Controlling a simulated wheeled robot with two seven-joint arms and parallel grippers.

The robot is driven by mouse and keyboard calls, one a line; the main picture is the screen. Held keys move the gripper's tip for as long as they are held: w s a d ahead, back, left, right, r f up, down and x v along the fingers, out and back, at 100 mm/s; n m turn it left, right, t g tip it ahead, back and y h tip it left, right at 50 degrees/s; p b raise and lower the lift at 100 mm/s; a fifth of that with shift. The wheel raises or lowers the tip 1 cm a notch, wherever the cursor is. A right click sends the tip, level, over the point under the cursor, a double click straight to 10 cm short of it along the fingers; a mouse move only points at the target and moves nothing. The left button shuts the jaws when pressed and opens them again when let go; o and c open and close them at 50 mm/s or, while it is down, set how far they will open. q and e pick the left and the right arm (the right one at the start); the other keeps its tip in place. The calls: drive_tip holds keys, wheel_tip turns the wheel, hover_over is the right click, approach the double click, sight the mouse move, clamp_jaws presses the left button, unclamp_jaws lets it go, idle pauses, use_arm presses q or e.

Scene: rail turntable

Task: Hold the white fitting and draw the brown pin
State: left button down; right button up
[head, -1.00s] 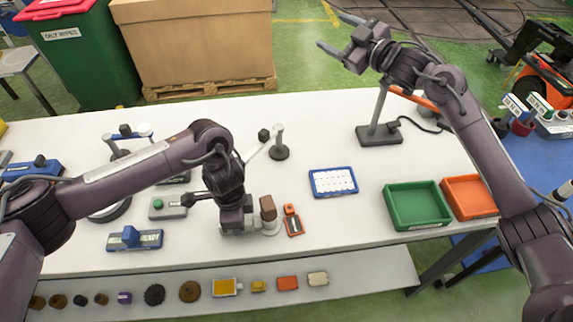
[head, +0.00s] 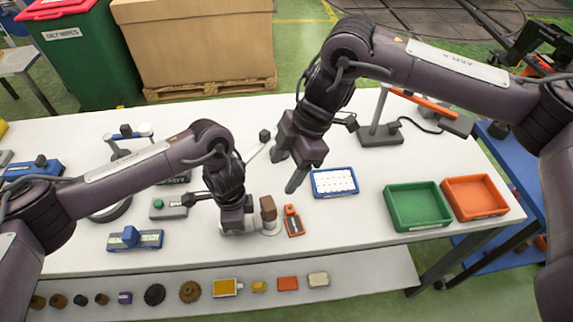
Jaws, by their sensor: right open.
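The white fitting (head: 271,229) stands on the white table near its front edge, partly hidden by my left gripper. The brown pin (head: 268,207) stands upright in its top. My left gripper (head: 246,222) is low at the fitting's left side; its fingertips are hidden, so I cannot tell whether it grips. My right gripper (head: 286,172) is open and empty, above the table behind and slightly right of the pin, with its two fingers pointing down and left.
An orange-red tool (head: 293,221) lies just right of the fitting. A blue-framed white tray (head: 334,182), a green bin (head: 417,207) and an orange bin (head: 475,197) are farther right. A lamp-like stand (head: 380,132) is behind. Several small parts lie on the lower front shelf (head: 365,272).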

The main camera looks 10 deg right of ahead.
sight(268, 203)
drive_tip(key=x, duration=1.2)
drive_tip(key=shift+s+d, duration=0.1)
drive_tip(key=c, duration=1.3)
